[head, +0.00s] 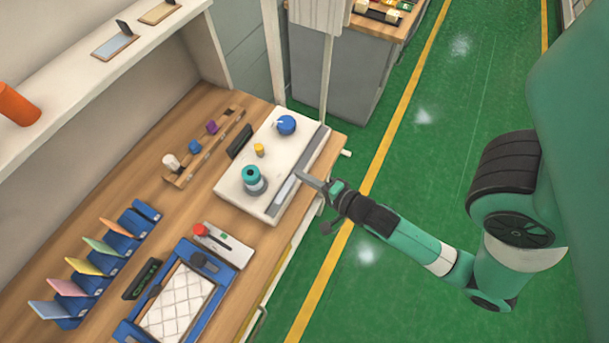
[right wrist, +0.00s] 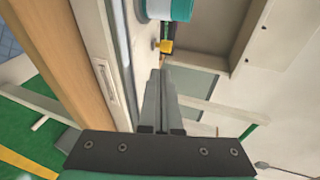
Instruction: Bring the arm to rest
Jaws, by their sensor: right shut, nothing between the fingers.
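My right arm (head: 425,245) comes in from the right over the green floor, in the head view. Its gripper (head: 304,179) is at the edge of the workbench, close beside the front side of a white slab-like device (head: 230,183). In the right wrist view the two grey fingers (right wrist: 158,75) are together with nothing between them. Whether the fingertips touch the device I cannot tell. My left gripper is not in view.
The device carries a teal-topped container (head: 252,178), a small yellow piece (head: 259,149) and a blue round piece (head: 286,125). The wooden bench (head: 200,212) also holds a blue-framed tray (head: 128,330) and several coloured flaps on blue stands. The green floor (head: 420,150) is clear.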

